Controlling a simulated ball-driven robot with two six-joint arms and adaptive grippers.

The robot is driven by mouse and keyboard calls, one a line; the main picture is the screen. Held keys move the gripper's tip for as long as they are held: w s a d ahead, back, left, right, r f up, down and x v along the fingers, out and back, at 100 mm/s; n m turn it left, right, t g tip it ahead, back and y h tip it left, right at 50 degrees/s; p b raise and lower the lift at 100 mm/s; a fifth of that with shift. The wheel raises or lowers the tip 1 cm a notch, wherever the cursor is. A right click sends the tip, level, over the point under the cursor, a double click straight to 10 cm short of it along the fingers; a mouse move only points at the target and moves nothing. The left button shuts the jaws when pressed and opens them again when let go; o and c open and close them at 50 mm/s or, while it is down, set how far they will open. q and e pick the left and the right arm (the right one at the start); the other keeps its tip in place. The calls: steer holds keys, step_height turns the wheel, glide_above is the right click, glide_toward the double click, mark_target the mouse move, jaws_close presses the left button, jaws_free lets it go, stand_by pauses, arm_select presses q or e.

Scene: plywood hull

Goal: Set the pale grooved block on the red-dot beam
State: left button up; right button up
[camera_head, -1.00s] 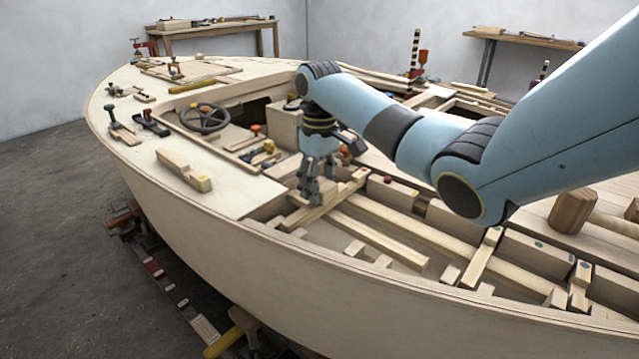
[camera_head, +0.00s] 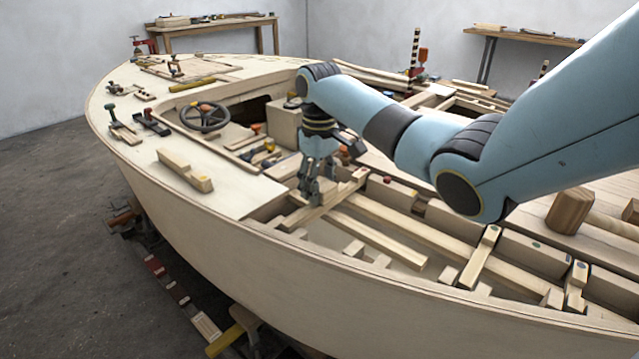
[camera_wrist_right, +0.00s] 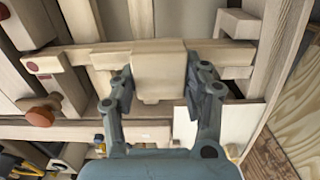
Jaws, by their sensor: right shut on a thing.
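The pale grooved block (camera_wrist_right: 158,72) is between the two fingers of my right gripper (camera_wrist_right: 160,90) in the right wrist view. The gripper is shut on it. The block lies across the red-dot beam (camera_wrist_right: 78,60), with the beam showing on both sides of it. I cannot tell whether it rests on the beam or is just above. The red dot is at the beam's left end there. In the head view my right gripper (camera_head: 310,192) points down at the red-dot beam (camera_head: 342,188), and its fingers mostly hide the block. My left gripper is not in view.
Other crossbeams, one with a green dot (camera_head: 492,233) and one with a blue dot (camera_head: 579,270), lie to the right in the hull. A pale stepped piece (camera_head: 185,170) lies on the left deck near the steering wheel (camera_head: 204,117). A mallet (camera_head: 571,210) lies at right.

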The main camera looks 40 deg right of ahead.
steer(key=shift+f, duration=0.4)
steer(key=o, duration=1.2)
steer(key=shift+r, duration=0.1)
step_height(320, 180, up, 12)
steer(key=shift+f, duration=0.1)
